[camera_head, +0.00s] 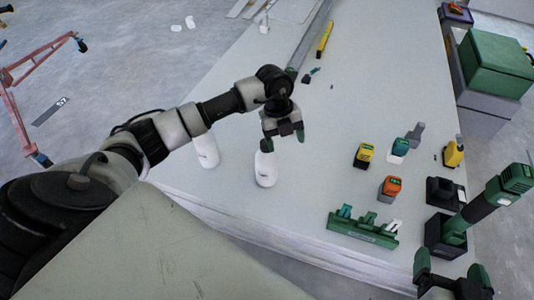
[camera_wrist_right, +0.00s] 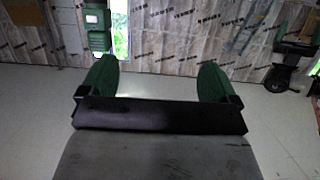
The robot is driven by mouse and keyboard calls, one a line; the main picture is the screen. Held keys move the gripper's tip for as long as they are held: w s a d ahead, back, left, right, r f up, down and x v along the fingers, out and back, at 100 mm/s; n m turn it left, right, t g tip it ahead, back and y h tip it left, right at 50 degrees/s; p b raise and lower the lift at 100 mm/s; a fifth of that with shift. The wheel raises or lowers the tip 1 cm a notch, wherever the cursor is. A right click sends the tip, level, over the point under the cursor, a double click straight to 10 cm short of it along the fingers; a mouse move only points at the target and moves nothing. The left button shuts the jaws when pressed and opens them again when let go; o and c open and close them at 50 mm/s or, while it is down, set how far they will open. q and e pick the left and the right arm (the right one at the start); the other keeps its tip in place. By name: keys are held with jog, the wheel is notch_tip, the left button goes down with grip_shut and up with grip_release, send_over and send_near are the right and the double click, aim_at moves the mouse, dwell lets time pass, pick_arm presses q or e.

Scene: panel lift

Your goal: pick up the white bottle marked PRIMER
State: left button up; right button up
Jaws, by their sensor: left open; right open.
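Two white bottles stand upright on the large pale panel stack: one (camera_head: 265,170) near the middle and one (camera_head: 207,152) to its left, partly behind my left arm. Their lettering is too small to read, so I cannot tell which is marked PRIMER. My left gripper (camera_head: 284,137) is open, pointing down just above and slightly behind the middle bottle; I cannot tell whether a finger touches its cap. My right gripper (camera_head: 450,270) is open and empty at the lower right, beyond the panel's edge. It also shows open in the right wrist view (camera_wrist_right: 155,78), with nothing between its fingers.
Right of the bottles stand a yellow battery-like block (camera_head: 364,155), an orange one (camera_head: 390,188), a green rack (camera_head: 362,228) and a green-black power tool (camera_head: 490,200). A yellow level (camera_head: 325,40) lies at the back. The panel's middle is mostly clear.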

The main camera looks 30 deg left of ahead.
aim_at(266, 147)
pick_arm(q)
jog(key=a+y, duration=0.1)
jog(key=a, duration=0.1)
jog(key=w+a+r+n, duration=0.1)
jog(key=a, duration=0.1)
jog(key=a+n+y, duration=0.1)
jog(key=a, duration=0.1)
jog(key=shift+w+r+y, duration=0.25)
jog(key=shift+r+y, duration=0.05)
jog(key=f, duration=0.1)
jog(key=f+b, duration=0.1)
jog(key=f, duration=0.2)
jog(key=shift+a+f, duration=0.3)
jog(key=shift+f, duration=0.05)
jog(key=shift+f+b, duration=0.55)
jog(key=shift+f, duration=0.25)
notch_tip(266, 147, down, 3)
jog(key=shift+s+f+b, duration=0.15)
jog(key=shift+b, duration=0.6)
jog(key=shift+f, duration=0.4)
grip_shut()
pick_arm(e)
notch_tip(266, 147, up, 10)
jog(key=s+a+t+y, duration=0.1)
jog(key=t+y, duration=0.2)
jog(key=t, duration=0.6)
jog(key=shift+a, duration=0.3)
